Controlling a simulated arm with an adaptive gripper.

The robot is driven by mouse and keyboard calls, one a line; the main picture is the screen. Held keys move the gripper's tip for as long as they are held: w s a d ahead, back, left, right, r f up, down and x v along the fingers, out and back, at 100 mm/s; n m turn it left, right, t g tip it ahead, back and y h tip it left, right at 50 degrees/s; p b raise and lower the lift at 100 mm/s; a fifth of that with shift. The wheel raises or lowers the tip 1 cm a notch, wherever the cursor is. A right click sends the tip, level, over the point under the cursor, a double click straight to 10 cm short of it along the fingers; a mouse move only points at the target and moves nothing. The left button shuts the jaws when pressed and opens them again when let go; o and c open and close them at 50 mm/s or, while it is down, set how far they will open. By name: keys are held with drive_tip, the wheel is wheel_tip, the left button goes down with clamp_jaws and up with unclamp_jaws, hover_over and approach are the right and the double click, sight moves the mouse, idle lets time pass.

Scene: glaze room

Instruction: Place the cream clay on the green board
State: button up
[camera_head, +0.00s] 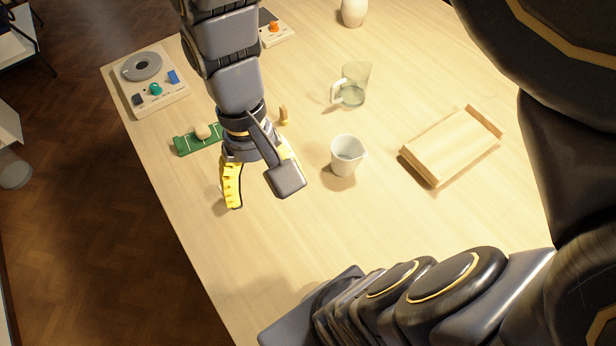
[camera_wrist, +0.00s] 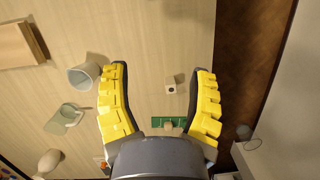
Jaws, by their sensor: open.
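The green board (camera_head: 183,146) lies flat left of my gripper in the head view. A rounded cream lump, which looks like the cream clay (camera_head: 202,130), sits on it near its far edge. The wrist view shows the board (camera_wrist: 158,121) low in the picture, partly covered by my gripper's body. My gripper (camera_head: 258,194) is open above the table, with its far-right finger mostly hidden in the head view. In the wrist view its yellow fingers (camera_wrist: 160,70) stand wide apart. A small pale block with a dark spot (camera_wrist: 171,89) shows between them on the table, untouched.
A white cup (camera_head: 346,157), a glass pitcher (camera_head: 352,84) and a wooden tray (camera_head: 450,146) stand to the right. A wheel device (camera_head: 152,82) is at the far left. A small wooden piece (camera_head: 284,117) lies near my wrist.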

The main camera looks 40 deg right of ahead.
drive_tip(key=s+n+t, duration=0.1)
drive_tip(key=s+n, duration=0.1)
drive_tip(key=s, duration=0.4)
drive_tip(key=shift+d+r+h, duration=0.35)
drive_tip(key=shift+d+h, duration=0.05)
drive_tip(key=shift+d, duration=0.05)
drive_tip(key=shift+s, duration=0.1)
